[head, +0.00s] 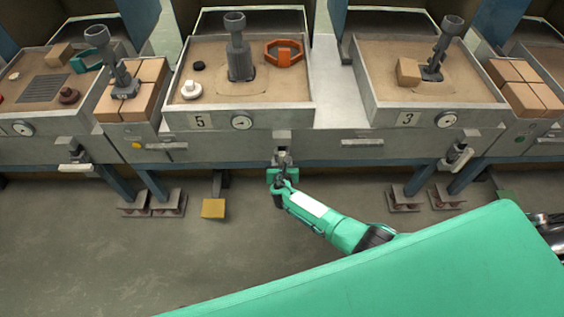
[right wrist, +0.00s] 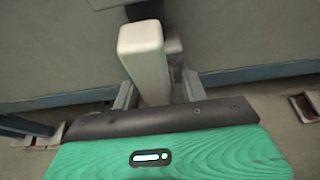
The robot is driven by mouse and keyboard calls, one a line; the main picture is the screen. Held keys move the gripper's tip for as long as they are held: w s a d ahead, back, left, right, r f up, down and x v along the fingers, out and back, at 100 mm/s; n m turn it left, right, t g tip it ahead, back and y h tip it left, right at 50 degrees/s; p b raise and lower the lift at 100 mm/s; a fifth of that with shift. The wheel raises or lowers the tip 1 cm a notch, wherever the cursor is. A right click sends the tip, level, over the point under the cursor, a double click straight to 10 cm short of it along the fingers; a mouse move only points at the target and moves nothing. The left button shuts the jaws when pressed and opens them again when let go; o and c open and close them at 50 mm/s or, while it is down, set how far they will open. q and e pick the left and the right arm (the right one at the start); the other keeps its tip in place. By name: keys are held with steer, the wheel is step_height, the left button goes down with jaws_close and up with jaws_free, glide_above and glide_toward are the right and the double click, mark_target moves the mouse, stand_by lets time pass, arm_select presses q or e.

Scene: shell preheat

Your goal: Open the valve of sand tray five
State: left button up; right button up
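Sand tray five (head: 270,118) stands in the middle of the head view, with its number plate (head: 200,121) and a round dial on the front. Its valve (head: 282,143) is under the front edge. My right gripper (head: 281,170) is at this valve from the front and covers much of it. In the right wrist view a pale valve handle (right wrist: 143,50) reaches between the two fingers of my right gripper (right wrist: 158,92). A gap shows between handle and right finger; the left finger is close to it, contact unclear. My left gripper is not in view.
Tray three (head: 428,95) stands to the right, with its own valve handle (head: 458,158) below. Another tray (head: 45,95) is at the left, also with a pale handle (head: 76,168). A yellow block (head: 213,208) is on the floor. The floor in front is clear at left.

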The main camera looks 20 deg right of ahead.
steer(key=shift+s+r, duration=0.1)
steer(key=shift+s, duration=0.05)
arm_select(q)
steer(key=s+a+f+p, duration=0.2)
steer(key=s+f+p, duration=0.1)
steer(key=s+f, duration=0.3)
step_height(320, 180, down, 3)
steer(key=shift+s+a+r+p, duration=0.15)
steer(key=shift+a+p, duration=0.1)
steer(key=shift+p, duration=0.05)
arm_select(e)
steer(key=v, duration=1.3)
steer(key=shift+s, duration=0.25)
